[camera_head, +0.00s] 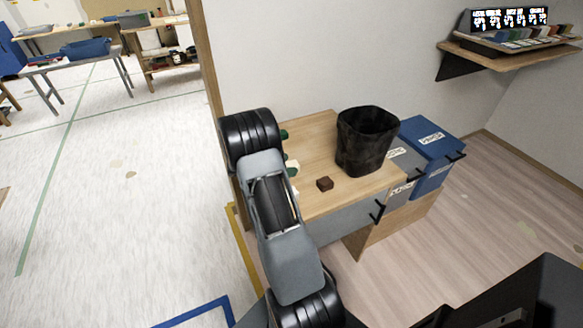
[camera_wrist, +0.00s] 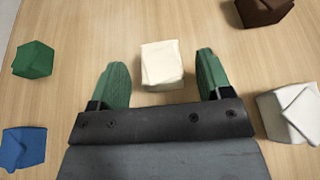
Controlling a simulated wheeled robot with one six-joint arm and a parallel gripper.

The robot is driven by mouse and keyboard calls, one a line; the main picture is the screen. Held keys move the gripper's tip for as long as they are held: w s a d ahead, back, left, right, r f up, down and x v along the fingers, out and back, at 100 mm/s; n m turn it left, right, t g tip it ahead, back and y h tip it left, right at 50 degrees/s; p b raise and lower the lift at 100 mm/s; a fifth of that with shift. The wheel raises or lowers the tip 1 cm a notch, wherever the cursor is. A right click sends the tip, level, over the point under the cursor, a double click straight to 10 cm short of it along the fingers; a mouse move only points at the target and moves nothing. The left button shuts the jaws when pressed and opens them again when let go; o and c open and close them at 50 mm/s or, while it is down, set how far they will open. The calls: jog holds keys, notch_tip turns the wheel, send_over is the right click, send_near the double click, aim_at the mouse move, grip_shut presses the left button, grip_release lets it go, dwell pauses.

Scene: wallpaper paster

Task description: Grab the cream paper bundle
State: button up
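The cream paper bundle (camera_wrist: 161,63) lies on the wooden tabletop in the wrist view, between and slightly ahead of my green fingers. My gripper (camera_wrist: 161,60) is open, with one finger on each side of the bundle. A gap shows on both sides, wider on the left than on the right. I cannot tell how high the fingertips are above the table. In the head view my arm hides most of the gripper, and only small pale and green bits show beside it.
Around it lie a green bundle (camera_wrist: 33,60), a blue bundle (camera_wrist: 23,147), a white bundle (camera_wrist: 290,112) and a dark brown bundle (camera_wrist: 262,11). A black bin (camera_head: 367,140) stands at the back of the wooden table (camera_head: 345,193), with blue boxes (camera_head: 430,150) to its right.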

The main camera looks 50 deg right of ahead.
jog(key=c, duration=0.9)
